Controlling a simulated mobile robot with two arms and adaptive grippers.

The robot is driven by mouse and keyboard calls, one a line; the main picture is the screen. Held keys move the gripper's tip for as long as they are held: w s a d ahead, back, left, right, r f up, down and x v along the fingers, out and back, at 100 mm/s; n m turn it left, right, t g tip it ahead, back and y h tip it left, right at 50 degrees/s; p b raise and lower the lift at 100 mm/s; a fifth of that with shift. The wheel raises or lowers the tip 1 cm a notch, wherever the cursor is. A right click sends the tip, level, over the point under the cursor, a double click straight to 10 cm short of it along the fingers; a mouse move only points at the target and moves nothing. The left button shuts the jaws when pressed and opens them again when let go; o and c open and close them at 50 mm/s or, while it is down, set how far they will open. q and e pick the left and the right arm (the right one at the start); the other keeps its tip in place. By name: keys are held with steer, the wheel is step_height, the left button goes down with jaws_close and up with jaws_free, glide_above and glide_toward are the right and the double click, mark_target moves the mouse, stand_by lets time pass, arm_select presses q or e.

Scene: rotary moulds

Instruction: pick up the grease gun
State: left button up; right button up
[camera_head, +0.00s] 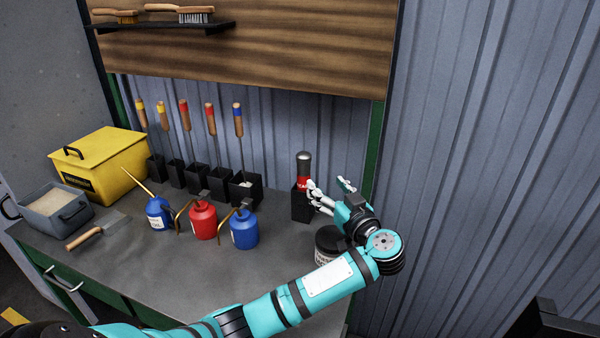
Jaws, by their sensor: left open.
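The grease gun (304,164) appears to be the upright cylinder with a dark metallic top and a red label. It stands in a black holder (301,207) at the back right of the bench, and the holder hides its lower part. My left gripper (329,187) is open just to the right of it, with its pale fingers pointing up and left. One finger overlaps the edge of the red label in the picture; I cannot tell whether it touches. My right gripper is not in view.
A dark jar (327,244) stands close under my left wrist. The front middle of the bench (170,275) is clear.

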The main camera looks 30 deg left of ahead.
mark_target(307, 165)
arm_select(q)
steer(key=p+x, duration=0.1)
steer(key=x, duration=0.7)
steer(key=shift+w+a, duration=0.1)
steer(key=shift+w+a+p, duration=0.25)
steer(key=shift+a+p, duration=0.05)
steer(key=shift+a, duration=0.1)
steer(key=shift+w+a, duration=0.2)
steer(key=shift+a, duration=0.05)
steer(key=x, duration=0.1)
steer(key=p+x, duration=0.1)
steer(key=x, duration=0.1)
steer(key=shift+w+a+f, duration=0.2)
steer(key=shift+w+a, duration=0.05)
steer(key=shift+w, duration=0.05)
steer(key=shift+w+a+f, duration=0.1)
steer(key=shift+w+a, duration=0.1)
steer(key=shift+a, duration=0.15)
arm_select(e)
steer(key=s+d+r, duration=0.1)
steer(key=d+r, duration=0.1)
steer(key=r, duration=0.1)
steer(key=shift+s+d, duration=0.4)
arm_select(q)
steer(key=shift+d, duration=0.1)
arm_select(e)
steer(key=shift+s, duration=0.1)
